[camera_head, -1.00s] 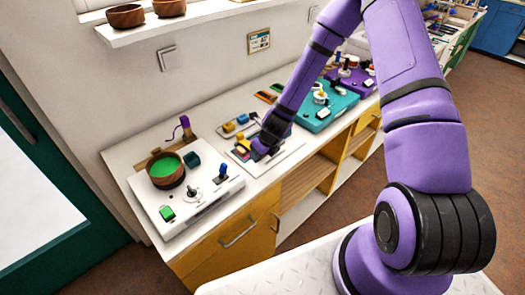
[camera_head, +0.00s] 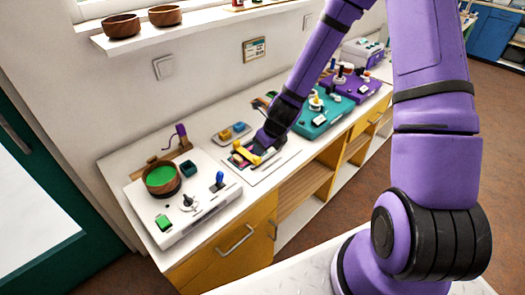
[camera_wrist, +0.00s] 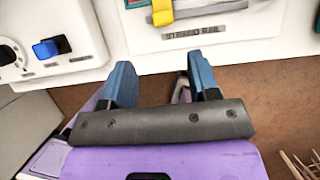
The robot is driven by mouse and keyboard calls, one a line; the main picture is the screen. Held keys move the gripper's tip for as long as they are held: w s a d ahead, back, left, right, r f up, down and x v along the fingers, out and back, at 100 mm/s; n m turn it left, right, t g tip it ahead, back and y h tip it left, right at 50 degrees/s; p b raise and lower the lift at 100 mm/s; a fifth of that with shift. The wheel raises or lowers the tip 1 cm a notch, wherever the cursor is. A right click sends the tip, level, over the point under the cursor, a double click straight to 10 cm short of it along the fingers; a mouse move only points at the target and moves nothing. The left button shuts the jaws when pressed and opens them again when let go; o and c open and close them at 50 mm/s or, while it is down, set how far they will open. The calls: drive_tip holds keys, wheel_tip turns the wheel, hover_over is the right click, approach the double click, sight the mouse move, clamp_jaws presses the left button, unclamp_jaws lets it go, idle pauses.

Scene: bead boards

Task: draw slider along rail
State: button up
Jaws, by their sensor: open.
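The yellow slider (camera_wrist: 162,12) sits on a grey rail (camera_wrist: 205,10) at the top of the wrist view, on a white board (camera_wrist: 240,32) with a printed label below the rail. In the head view a yellow piece (camera_head: 247,157) shows at the left of my gripper (camera_head: 264,147), and my arm partly hides that board. In the wrist view my gripper (camera_wrist: 160,82) is open, its two blue fingers apart with nothing between them. The fingertips appear below the slider in the picture, apart from it. Their height above the board is hard to tell.
A white board with a blue knob (camera_wrist: 46,48) lies left of the rail board; in the head view it also carries a wooden bowl (camera_head: 161,176). A teal board (camera_head: 316,120) and a purple board (camera_head: 350,88) stand farther along the counter. The counter's front edge is close.

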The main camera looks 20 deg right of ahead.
drive_tip(key=shift+s+d+r, duration=0.1)
drive_tip(key=shift+s+r, duration=0.15)
drive_tip(key=shift+r, duration=0.35)
drive_tip(key=s+r+n+t, duration=0.1)
drive_tip(key=s+r+n, duration=0.2)
drive_tip(key=r+n, duration=0.65)
drive_tip(key=s+r+n, duration=0.3)
drive_tip(key=r+n, duration=0.4)
drive_tip(key=r, duration=0.5)
drive_tip(key=s+d+r+n, duration=0.2)
drive_tip(key=s+r+n, duration=0.5)
drive_tip(key=s, duration=0.3)
drive_tip(key=s+d+r+n+h, duration=0.1)
drive_tip(key=s+d+r+n, duration=0.1)
drive_tip(key=s+r+n, duration=0.5)
drive_tip(key=s+n, duration=0.1)
drive_tip(key=s, duration=0.2)
drive_tip(key=shift+r+h, duration=0.15)
drive_tip(key=shift+h, duration=0.15)
